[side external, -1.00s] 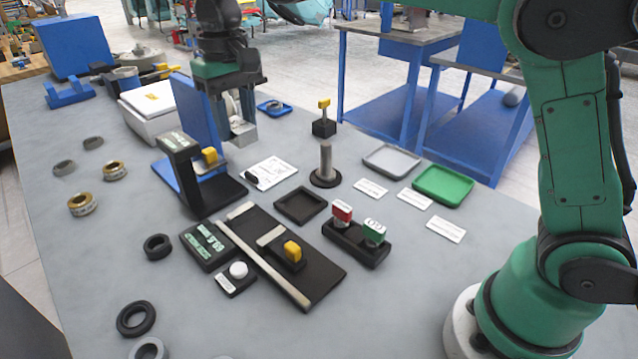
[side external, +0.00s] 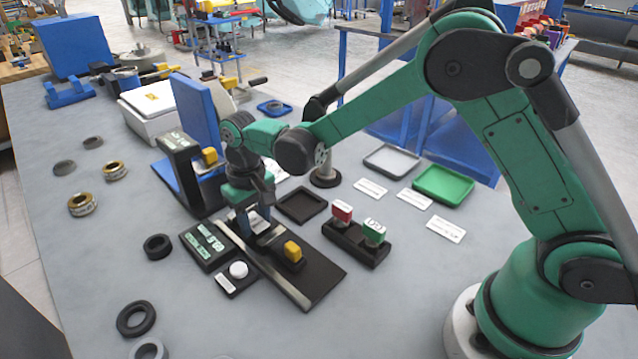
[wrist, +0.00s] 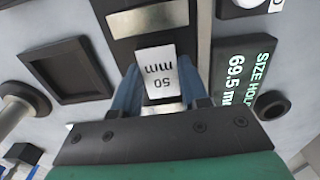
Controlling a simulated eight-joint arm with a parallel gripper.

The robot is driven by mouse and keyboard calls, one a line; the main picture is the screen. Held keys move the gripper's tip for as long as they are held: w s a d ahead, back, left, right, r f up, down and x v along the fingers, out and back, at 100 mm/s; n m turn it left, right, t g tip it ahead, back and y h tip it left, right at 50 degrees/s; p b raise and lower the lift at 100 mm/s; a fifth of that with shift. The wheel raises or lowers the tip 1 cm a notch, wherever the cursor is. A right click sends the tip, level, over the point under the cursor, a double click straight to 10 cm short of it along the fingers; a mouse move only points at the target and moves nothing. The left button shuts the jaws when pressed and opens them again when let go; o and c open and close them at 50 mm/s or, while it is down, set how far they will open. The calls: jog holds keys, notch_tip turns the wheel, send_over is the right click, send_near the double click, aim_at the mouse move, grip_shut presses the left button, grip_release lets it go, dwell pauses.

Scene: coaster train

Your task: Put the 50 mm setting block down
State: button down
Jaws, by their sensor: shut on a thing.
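The 50 mm setting block (wrist: 160,70), a pale block lettered "50 mm", sits between the two blue fingers of my gripper (wrist: 160,95) in the wrist view. In the side view my gripper (side external: 255,222) is shut on it, low over the far end of the black gauge base (side external: 318,274), which has a pale metal rail and a yellow-knobbed slide (side external: 292,251). The block is mostly hidden there by the fingers. I cannot tell whether it touches the base.
A size display (wrist: 245,75) reading 69.5 stands beside the base, with a white button (side external: 238,269) near it. An empty dark square tray (side external: 301,205) and a stamp holder (side external: 355,243) lie on the other side. A black stand (side external: 180,175) with a yellow knob is close behind.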

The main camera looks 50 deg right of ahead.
aim_at(256, 222)
jog(key=shift+f, duration=0.2)
jog(key=c, duration=0.7)
grip_release()
notch_tip(256, 222, up, 12)
jog(key=shift+s+d+r+t, duration=0.1)
jog(key=shift+s+d+t, duration=1.25)
jog(key=shift+s, duration=0.75)
jog(key=shift+s+d+t, duration=1.05)
jog(key=shift+s+d, duration=0.6)
jog(key=shift+s, duration=0.5)
jog(key=shift+s+d+r+t, duration=0.1)
jog(key=shift+s+d+t, duration=1.25)
jog(key=shift+s, duration=0.75)
jog(key=shift+d, duration=0.15)
